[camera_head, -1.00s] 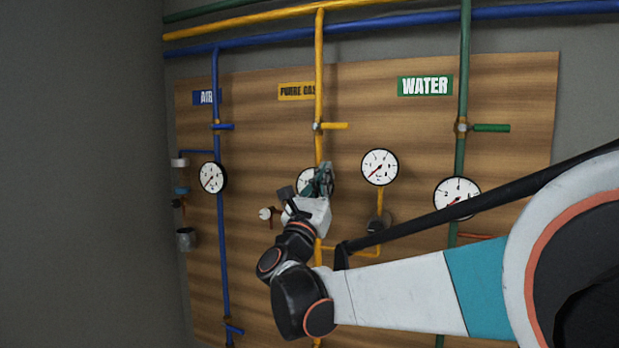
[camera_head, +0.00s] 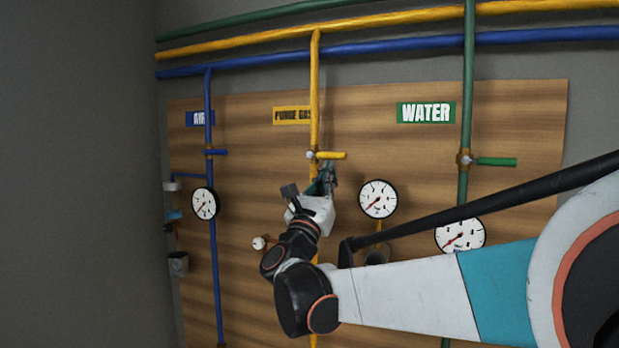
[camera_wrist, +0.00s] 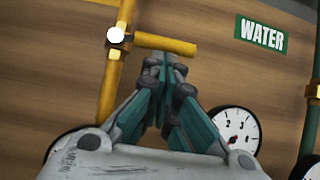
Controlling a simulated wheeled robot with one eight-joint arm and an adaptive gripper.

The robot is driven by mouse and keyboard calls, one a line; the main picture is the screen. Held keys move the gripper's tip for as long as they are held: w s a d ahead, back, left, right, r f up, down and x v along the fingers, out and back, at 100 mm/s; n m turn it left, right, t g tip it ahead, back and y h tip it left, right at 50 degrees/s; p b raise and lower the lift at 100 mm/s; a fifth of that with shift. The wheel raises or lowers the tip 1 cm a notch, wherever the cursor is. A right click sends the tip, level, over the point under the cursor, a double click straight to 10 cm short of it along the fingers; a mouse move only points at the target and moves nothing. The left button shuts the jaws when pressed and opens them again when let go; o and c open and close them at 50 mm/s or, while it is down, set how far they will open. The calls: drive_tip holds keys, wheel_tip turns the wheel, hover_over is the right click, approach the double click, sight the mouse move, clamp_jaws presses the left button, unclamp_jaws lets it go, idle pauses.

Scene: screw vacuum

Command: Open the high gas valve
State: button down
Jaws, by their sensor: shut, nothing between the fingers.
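The high gas valve is a yellow handle (camera_head: 331,155) on the vertical yellow pipe (camera_head: 315,95), below the purge gas sign (camera_head: 292,115). The handle points sideways to the right, across the pipe's line. In the wrist view the handle (camera_wrist: 165,45) lies just past my fingertips, with its pale pivot (camera_wrist: 116,36) to the left. My gripper (camera_head: 328,168) is shut and empty, just below the handle. In the wrist view my gripper (camera_wrist: 166,62) has its fingertips together near the handle's underside. I cannot tell whether they touch it.
A gauge (camera_head: 378,199) stands to the right of my gripper. The green water valve handle (camera_head: 496,161) and the blue air valve handle (camera_head: 218,152) stand on either side. Pipes run across the top. The wooden board (camera_head: 400,145) is bare between the yellow and green handles.

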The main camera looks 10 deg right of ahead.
drive_tip(key=shift+d+r+n+t+y, duration=0.25)
drive_tip(key=shift+n+t+y, duration=0.2)
drive_tip(key=shift+n, duration=0.45)
drive_tip(key=shift+y, duration=0.25)
